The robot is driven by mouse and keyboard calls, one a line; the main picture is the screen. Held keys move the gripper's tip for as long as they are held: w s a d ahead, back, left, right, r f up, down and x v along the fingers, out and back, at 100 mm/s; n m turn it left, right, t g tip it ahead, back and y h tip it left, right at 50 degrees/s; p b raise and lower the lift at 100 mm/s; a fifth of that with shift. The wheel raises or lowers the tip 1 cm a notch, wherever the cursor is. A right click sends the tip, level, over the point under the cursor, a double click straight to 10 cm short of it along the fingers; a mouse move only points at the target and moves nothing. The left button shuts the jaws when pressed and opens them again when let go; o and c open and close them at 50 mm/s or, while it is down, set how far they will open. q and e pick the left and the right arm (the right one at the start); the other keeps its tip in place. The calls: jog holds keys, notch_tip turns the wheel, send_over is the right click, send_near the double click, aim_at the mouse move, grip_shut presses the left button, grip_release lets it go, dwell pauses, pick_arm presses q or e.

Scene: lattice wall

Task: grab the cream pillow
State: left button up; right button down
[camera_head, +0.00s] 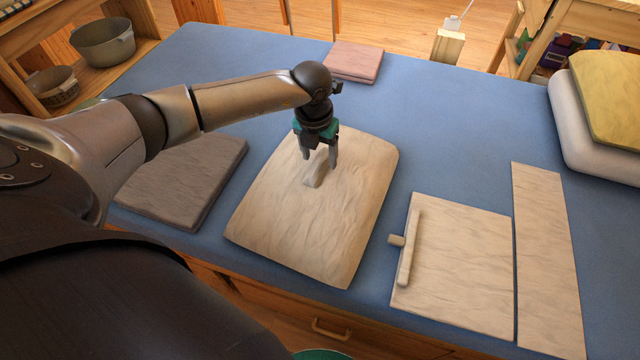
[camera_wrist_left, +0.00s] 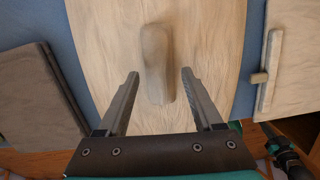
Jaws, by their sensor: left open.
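The cream pillow (camera_head: 290,230) lies flat on the blue surface in the middle of the head view, with a pale wood-like texture. A raised grip-like ridge (camera_head: 314,172) stands on its upper part. My left gripper (camera_head: 320,158) is open over the pillow at this ridge, fingers pointing down. In the left wrist view the pillow (camera_wrist_left: 205,60) fills the centre. The ridge (camera_wrist_left: 157,65) runs lengthwise between the lines of the two open fingers (camera_wrist_left: 158,78), mostly ahead of them; contact cannot be told. A dark and teal part, apparently my right gripper (camera_wrist_left: 285,155), shows at the lower right.
A grey-brown cushion (camera_head: 185,180) lies left of the pillow and a pink folded one (camera_head: 354,62) behind it. A pale panel with a bar handle (camera_head: 455,265) and a narrow panel (camera_head: 547,260) lie right. White and yellow cushions (camera_head: 612,95) are stacked far right. Blue surface between is clear.

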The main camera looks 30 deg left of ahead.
pick_arm(q)
jog(key=shift+w+f, duration=0.1)
jog(key=shift+f, duration=0.7)
grip_shut()
jog(key=shift+r, duration=0.1)
dwell(0.9)
